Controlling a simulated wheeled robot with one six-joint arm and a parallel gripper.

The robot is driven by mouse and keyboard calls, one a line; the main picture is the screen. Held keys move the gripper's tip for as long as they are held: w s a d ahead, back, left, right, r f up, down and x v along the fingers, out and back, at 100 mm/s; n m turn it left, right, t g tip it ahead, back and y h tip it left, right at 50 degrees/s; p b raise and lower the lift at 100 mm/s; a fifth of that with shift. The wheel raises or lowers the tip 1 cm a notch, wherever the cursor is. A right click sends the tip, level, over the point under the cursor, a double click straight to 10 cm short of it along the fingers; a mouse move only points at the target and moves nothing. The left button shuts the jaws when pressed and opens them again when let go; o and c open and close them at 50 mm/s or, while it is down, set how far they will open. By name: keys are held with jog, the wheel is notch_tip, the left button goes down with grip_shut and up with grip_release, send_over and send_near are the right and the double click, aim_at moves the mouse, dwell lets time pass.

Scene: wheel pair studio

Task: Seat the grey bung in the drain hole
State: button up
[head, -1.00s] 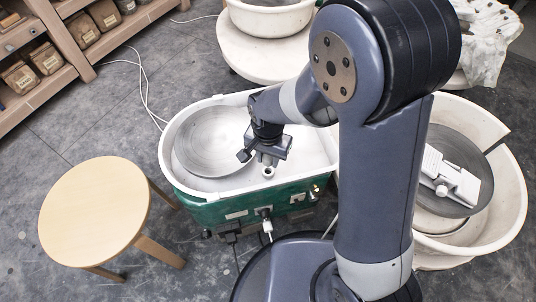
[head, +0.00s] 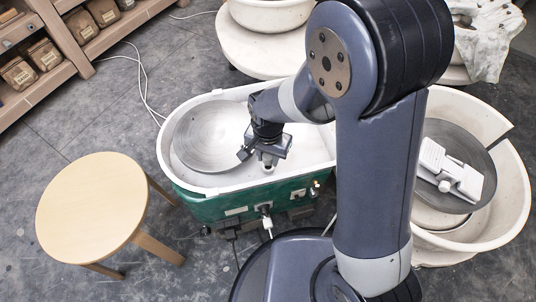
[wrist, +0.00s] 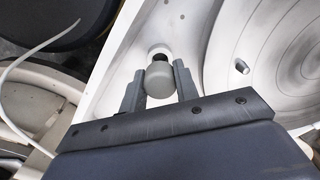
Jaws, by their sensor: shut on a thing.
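The grey bung (wrist: 160,80) sits between the two fingers of my gripper (wrist: 159,86) in the wrist view, and the jaws are shut on it. Just past the bung's far end is the dark drain hole (wrist: 160,57) with a pale rim, partly hidden by the bung. The bung's end lines up with the hole, but I cannot tell whether it is above it or inside it. In the head view my gripper (head: 267,157) points down into the white basin (head: 310,170) of the green wheel, near its front wall.
The round wheel head (head: 208,136) lies left of my gripper in the basin. A wooden stool (head: 92,205) is at left. Another wheel's basin (head: 508,195) is at right.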

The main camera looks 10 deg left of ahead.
jog(key=shift+f, duration=0.2)
jog(key=shift+f+b, duration=0.8)
jog(key=shift+f, duration=0.25)
dwell(0.6)
jog(key=shift+r, duration=0.15)
jog(key=shift+r+p, duration=0.45)
jog(key=shift+p, duration=0.2)
dwell(0.9)
jog(key=shift+f, duration=0.15)
dwell(0.5)
jog(key=shift+f, duration=0.45)
dwell(0.8)
